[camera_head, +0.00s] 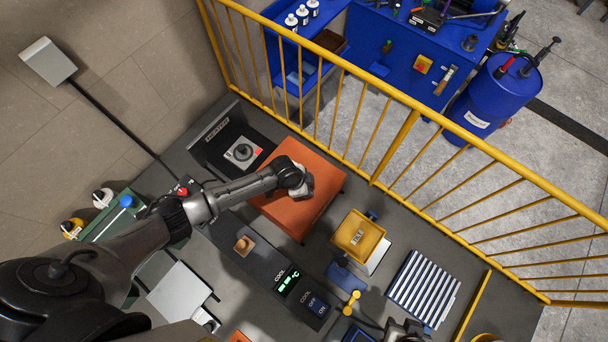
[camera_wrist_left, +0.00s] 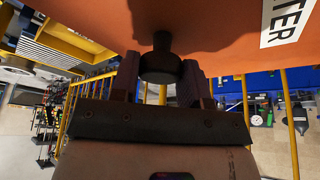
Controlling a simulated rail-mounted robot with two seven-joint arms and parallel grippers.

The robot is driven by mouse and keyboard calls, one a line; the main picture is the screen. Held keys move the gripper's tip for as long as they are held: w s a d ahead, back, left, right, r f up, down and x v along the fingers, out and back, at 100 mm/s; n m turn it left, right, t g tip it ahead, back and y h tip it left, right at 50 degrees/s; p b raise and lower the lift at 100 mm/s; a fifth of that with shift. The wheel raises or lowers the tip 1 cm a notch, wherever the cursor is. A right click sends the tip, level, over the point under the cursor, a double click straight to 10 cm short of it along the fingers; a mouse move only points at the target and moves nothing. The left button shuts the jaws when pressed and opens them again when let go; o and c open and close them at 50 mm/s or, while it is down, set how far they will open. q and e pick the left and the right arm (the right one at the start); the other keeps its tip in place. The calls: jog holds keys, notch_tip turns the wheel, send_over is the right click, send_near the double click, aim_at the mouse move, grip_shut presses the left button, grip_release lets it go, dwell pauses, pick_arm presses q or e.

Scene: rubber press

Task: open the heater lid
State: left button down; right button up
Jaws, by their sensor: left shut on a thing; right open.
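The heater lid is the broad orange panel (camera_head: 322,205) in the middle of the head view. In the left wrist view its orange face (camera_wrist_left: 235,35) fills the top and carries a white label ending in "TER". A black knob (camera_wrist_left: 160,65) sticks out from it. My left gripper (camera_wrist_left: 158,88) is shut on this knob, with one finger on each side. In the head view the left wrist hides the fingers and the knob. My right gripper (camera_head: 402,332) is open and only partly in view at the bottom edge. I cannot tell how far the lid is raised.
A yellow railing (camera_head: 408,130) runs behind the heater. A black panel with a round dial (camera_head: 242,151) stands left of the lid. A yellow box (camera_head: 358,237), a roller rack (camera_head: 423,288) and a cooler control panel (camera_head: 287,282) stand in front and to the right.

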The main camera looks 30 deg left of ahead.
pick_arm(q)
jog(key=c, duration=0.6)
grip_release()
jog(key=shift+a+r, duration=0.1)
jog(key=shift+r, duration=0.1)
jog(key=v, duration=1.3)
jog(key=shift+r+b, duration=0.2)
jog(key=shift+b, duration=0.15)
